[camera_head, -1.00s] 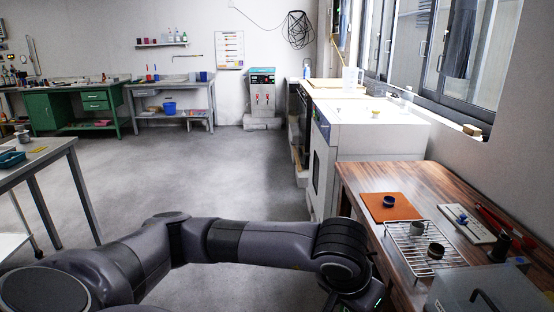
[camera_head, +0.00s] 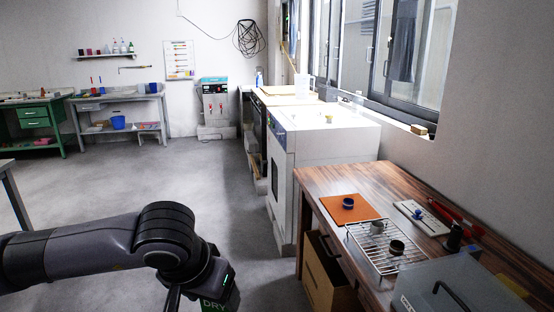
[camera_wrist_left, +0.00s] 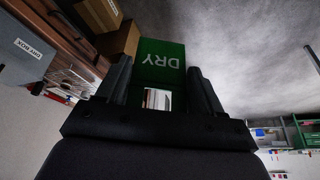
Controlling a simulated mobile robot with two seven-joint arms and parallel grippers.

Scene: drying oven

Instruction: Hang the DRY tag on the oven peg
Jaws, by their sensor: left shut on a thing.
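The green DRY tag (camera_wrist_left: 162,58) is between the two fingers of my left gripper (camera_wrist_left: 157,85), its white lettering upside down in the left wrist view. In the head view the tag (camera_head: 216,304) shows at the bottom edge, partly cut off, below my left wrist. My left gripper is shut on it, over open floor and left of the wooden table. The white oven (camera_head: 325,148) stands beyond the table, with a blue panel on its left front edge. The tag and oven are well apart. I cannot make out the peg. My right gripper is not in view.
A cardboard box (camera_head: 325,275) sits under the table. The floor left of the oven is clear.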

